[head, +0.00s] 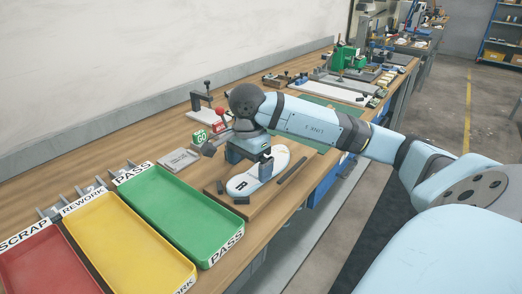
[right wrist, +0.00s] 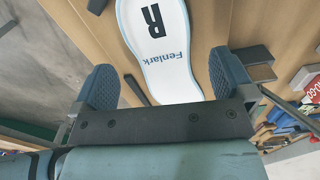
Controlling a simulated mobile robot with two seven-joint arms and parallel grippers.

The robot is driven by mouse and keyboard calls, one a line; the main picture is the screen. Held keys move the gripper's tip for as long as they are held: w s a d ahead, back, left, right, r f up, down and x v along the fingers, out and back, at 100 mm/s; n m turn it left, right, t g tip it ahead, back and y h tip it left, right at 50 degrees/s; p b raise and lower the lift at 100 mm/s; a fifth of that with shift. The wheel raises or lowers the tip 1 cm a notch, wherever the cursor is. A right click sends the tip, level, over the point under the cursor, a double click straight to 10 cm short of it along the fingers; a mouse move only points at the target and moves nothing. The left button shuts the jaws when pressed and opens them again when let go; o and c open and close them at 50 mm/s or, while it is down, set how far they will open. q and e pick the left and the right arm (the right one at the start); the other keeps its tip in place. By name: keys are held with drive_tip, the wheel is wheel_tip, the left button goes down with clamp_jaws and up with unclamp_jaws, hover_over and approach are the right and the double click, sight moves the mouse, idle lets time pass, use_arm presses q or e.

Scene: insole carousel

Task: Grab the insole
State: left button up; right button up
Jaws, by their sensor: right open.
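The insole (head: 242,186) is white with a thin blue edge and lies flat on a wooden board on the bench. In the right wrist view the insole (right wrist: 157,48) shows a dark letter R and the word Fenlark. My right gripper (head: 250,160) is over the insole and hides its middle in the head view. In the right wrist view its two blue ridged fingers (right wrist: 163,80) are open, one on each side of the insole, with nothing held. I cannot tell the exact height gap. My left gripper is not in view.
Green PASS (head: 182,212), yellow REWORK (head: 128,245) and red SCRAP (head: 48,270) trays stand at the left. A dark strip (head: 292,170) and small dark blocks (head: 241,201) lie beside the insole. A green GO block (head: 201,137) and a red-knobbed lever (head: 222,112) stand behind.

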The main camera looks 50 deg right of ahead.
sight(250, 180)
wheel_tip(250, 180, down, 3)
drive_tip(key=shift+d+f, duration=0.1)
drive_tip(key=shift+f, duration=0.05)
drive_tip(key=shift+c, duration=0.5)
drive_tip(key=c, duration=0.9)
